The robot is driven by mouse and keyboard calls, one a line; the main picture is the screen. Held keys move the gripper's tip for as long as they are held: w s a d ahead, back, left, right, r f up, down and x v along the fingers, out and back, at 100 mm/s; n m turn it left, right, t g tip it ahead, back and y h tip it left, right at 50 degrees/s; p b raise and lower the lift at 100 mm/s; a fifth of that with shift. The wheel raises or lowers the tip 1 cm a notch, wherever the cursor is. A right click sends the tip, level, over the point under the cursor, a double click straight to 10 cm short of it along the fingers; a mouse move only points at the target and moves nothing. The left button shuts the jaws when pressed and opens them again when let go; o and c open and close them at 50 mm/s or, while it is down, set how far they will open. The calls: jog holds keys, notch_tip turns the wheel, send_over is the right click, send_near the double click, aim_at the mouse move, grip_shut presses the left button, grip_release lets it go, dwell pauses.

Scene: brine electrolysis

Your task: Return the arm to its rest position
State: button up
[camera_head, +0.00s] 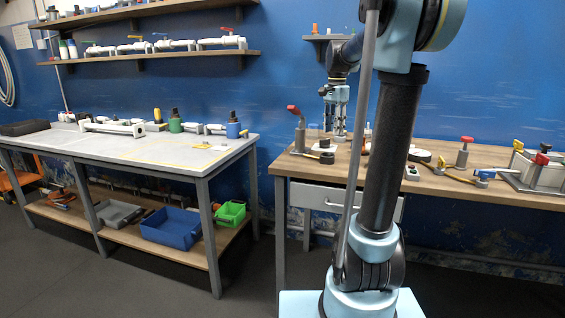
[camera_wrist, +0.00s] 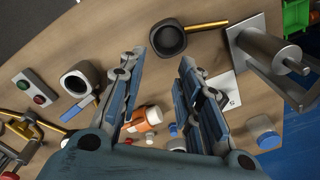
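My arm rises in front of the right workbench in the head view and bends over toward the back wall. My gripper (camera_head: 335,128) points down over the left part of that bench, and some of the arm's links block the view around it. In the wrist view my gripper (camera_wrist: 160,58) has its two fingers well apart with nothing held between them. A round black cup with a brass handle (camera_wrist: 168,39) lies on the wood beyond the fingertips. An orange and white bottle (camera_wrist: 146,118) shows below, between the fingers.
The right workbench (camera_head: 450,195) holds a red-handled post (camera_head: 463,152), a metal stand (camera_head: 298,130) and a grey tray (camera_head: 541,172). In the wrist view a button box (camera_wrist: 34,91) and a metal cylinder (camera_wrist: 268,52) lie either side. The left workbench (camera_head: 150,152) stands apart.

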jog(key=s+f+n+t, duration=0.1)
jog(key=s+f+n, duration=0.5)
jog(key=s+f, duration=0.6)
jog(key=s+f+n+t, duration=0.1)
jog(key=s+f+n, duration=0.4)
jog(key=s+f, duration=0.7)
jog(key=s, duration=0.7)
jog(key=shift+s+f+n, duration=0.3)
jog(key=shift+n, duration=0.1)
jog(key=shift+w, duration=0.1)
jog(key=shift+w+f, duration=0.2)
jog(key=shift+w, duration=0.15)
